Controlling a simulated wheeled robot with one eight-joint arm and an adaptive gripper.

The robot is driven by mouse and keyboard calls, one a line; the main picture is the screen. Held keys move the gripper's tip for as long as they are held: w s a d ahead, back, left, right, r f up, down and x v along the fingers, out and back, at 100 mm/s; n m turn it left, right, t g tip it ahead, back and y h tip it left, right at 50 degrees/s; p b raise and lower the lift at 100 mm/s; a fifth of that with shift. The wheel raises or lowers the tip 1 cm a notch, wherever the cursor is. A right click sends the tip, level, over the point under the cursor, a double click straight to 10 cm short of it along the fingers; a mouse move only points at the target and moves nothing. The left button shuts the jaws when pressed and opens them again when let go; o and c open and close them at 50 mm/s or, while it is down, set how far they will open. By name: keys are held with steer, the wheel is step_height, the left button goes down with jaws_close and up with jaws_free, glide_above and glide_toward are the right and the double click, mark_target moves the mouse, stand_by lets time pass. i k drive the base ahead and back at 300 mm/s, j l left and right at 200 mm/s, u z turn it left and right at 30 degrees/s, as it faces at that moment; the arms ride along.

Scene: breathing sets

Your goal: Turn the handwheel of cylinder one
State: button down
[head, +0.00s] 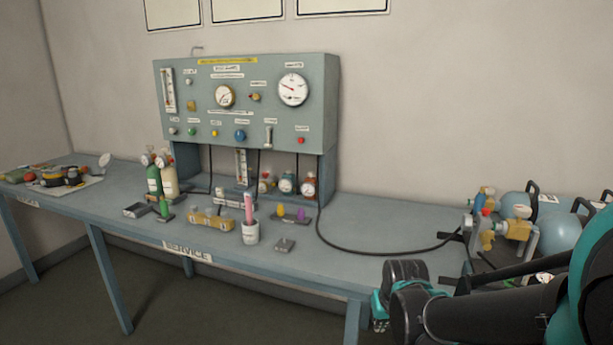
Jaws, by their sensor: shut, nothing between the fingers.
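Blue-grey rounded cylinders (560,232) lie at the right end of the bench, with black carrying handles. Brass valve fittings (487,238) with small coloured knobs stick out from them to the left. I cannot tell which cylinder is number one; no number is readable. A small green cylinder (153,180) and a cream cylinder (169,181) stand upright on the left part of the bench, with gauges and red parts on top. My black and teal arm crosses the lower right, in front of the bench's right end.
A grey-green test panel (246,106) with gauges stands at the back of the bench (350,235). A black hose runs from it to the right-hand cylinders. The bench between cup and cylinders is mostly clear.

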mark_target(521, 211)
steer(key=z, duration=1.75)
